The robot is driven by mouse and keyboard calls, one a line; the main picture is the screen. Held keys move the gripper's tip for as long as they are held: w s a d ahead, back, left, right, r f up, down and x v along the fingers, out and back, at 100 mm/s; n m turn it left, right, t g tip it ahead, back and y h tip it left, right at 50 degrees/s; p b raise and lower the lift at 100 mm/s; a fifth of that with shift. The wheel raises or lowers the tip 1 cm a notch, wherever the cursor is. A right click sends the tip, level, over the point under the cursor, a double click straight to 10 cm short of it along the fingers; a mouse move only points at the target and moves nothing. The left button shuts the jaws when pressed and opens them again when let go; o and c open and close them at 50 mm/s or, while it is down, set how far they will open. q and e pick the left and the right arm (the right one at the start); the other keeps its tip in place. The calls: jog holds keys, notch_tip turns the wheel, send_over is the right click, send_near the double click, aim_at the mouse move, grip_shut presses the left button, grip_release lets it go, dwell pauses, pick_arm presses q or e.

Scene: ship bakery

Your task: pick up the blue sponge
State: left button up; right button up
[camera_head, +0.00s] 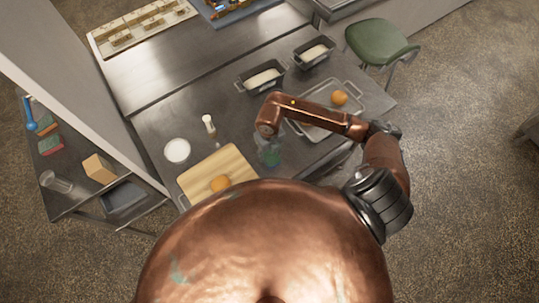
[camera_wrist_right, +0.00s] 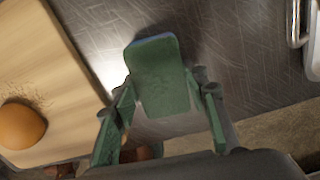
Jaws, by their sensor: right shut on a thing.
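The blue sponge (camera_wrist_right: 160,78) shows in the right wrist view as a block with a green face towards the camera and a thin blue edge at its far end. My right gripper (camera_wrist_right: 158,108) has its green fingers on both sides of the sponge's near part and is shut on it. In the head view, my right gripper (camera_head: 270,152) hangs at the end of the bent copper arm, over the steel counter beside the cutting board. I cannot tell how far the sponge is above the counter. My left gripper is not in view.
A wooden cutting board (camera_head: 240,160) with an orange round item (camera_head: 221,183) lies left of the gripper. A white bowl (camera_head: 177,150) and a small bottle (camera_head: 209,124) stand nearby. A tray (camera_head: 318,127) and two loaf tins (camera_head: 262,80) are behind. A side shelf (camera_head: 75,205) is at left.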

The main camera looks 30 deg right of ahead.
jog(key=shift+w+r, duration=0.1)
jog(key=shift+r, duration=0.5)
jog(key=s+d+r+b, duration=0.1)
jog(key=s+d+r, duration=0.1)
jog(key=s+r, duration=0.4)
jog(key=s+d+r+b, duration=0.1)
jog(key=s+d+r, duration=0.2)
jog(key=s+r, duration=0.2)
jog(key=shift+s+d+r+b, duration=0.35)
jog(key=shift+s+r, duration=0.05)
jog(key=shift+s, duration=0.6)
jog(key=shift+o, duration=0.6)
jog(key=c, duration=0.5)
